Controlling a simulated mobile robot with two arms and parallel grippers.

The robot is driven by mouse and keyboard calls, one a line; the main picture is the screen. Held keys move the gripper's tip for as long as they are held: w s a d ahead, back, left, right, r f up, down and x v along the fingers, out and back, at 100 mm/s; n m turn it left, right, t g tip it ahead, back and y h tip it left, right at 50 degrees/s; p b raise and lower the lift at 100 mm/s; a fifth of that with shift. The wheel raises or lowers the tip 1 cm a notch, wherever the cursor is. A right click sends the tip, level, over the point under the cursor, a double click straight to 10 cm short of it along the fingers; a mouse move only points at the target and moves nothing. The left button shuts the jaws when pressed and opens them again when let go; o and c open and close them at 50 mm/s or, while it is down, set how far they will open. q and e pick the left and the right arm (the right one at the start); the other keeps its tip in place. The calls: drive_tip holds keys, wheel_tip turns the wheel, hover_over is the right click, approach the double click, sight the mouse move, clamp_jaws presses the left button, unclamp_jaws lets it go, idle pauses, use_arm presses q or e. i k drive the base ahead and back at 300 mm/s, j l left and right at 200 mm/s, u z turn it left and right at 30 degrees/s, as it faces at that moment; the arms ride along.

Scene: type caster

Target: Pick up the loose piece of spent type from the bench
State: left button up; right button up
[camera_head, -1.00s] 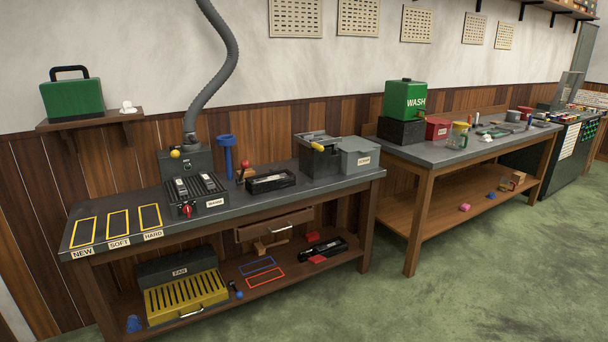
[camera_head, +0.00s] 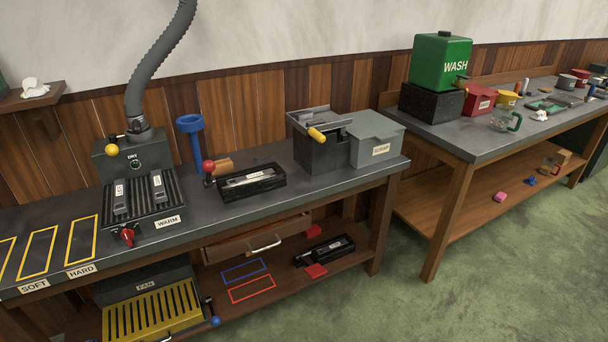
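I cannot pick out a loose piece of spent type on the bench (camera_head: 215,232); at this size any small piece is too small to tell. A black tray-like holder (camera_head: 232,194) with a pale metal strip inside sits in the middle of the bench top. To its right stand a dark box (camera_head: 320,155) with a yellow-handled lever and a grey lidded bin (camera_head: 375,135) whose label seems to read SCRAP. Neither of my grippers is in view.
Yellow outlines mark the left bench top. A second bench (camera_head: 450,150) with a green WASH tank (camera_head: 440,62) stands right. Green floor lies open in front.

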sight(260, 158)
drive_tip(key=i+l+u, duration=0.25)
drive_tip(key=i, duration=0.2)
drive_tip(key=i+l+u, duration=0.3)
drive_tip(key=i, duration=0.15)
drive_tip(key=j, duration=0.1)
